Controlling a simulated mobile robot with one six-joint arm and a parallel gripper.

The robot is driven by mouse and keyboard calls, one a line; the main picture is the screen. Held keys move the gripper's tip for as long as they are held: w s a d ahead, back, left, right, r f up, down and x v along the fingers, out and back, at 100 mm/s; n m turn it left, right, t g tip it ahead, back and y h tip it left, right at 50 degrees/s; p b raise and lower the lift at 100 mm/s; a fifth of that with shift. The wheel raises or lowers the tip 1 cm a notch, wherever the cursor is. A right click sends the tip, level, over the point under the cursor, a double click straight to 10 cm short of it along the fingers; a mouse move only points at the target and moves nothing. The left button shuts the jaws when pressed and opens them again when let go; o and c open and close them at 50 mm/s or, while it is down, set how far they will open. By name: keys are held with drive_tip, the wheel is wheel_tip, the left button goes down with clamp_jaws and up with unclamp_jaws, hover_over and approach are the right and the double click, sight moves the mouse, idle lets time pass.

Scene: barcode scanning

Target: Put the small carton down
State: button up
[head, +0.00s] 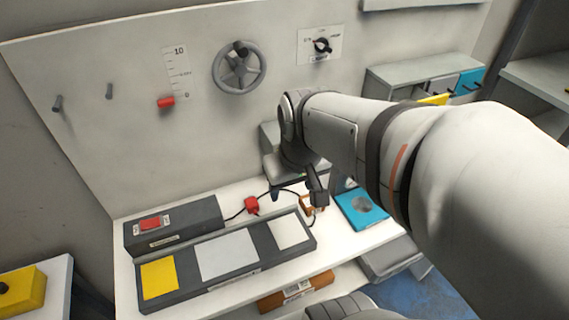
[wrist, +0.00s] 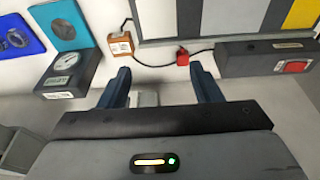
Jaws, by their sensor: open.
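The small carton is an orange-brown box with a pale label. In the wrist view the small carton (wrist: 120,44) rests on the white table just beyond the tip of my left-hand finger. In the head view the small carton (head: 306,203) is partly hidden by my gripper (head: 297,192). In the wrist view my gripper (wrist: 163,82) has its fingers spread wide, with no carton between them. A small grey piece shows low between the fingers; I cannot tell what it is.
A grey panel (head: 188,275) with yellow, grey and white pads lies along the table's front. A red connector (head: 251,205) sits on a black cable near the carton. A blue plate (head: 360,209) lies to the right. Another orange carton (head: 284,295) is below the table.

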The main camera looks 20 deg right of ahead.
drive_tip(key=w+d+f+g, duration=0.1)
drive_tip(key=w+d+f, duration=0.2)
drive_tip(key=f, duration=0.1)
drive_tip(key=w+d+f+g, duration=0.1)
drive_tip(key=w+d+f, duration=0.2)
drive_tip(key=d+f, duration=0.1)
drive_tip(key=w+d+f+g+p, duration=0.1)
drive_tip(key=w+d+f, duration=0.2)
drive_tip(key=w+f, duration=0.1)
drive_tip(key=shift+d+f, duration=0.4)
drive_tip(key=shift+f, duration=0.45)
drive_tip(key=shift+w+d+f, duration=0.1)
drive_tip(key=shift+d+f, duration=0.05)
drive_tip(key=shift+f, duration=0.55)
drive_tip(key=shift+w+f+p, duration=0.1)
drive_tip(key=shift+f+p, duration=0.95)
drive_tip(key=shift+f, duration=2.45)
drive_tip(key=shift+c, duration=0.4)
drive_tip(key=c, duration=0.7)
drive_tip(key=shift+r, duration=0.15)
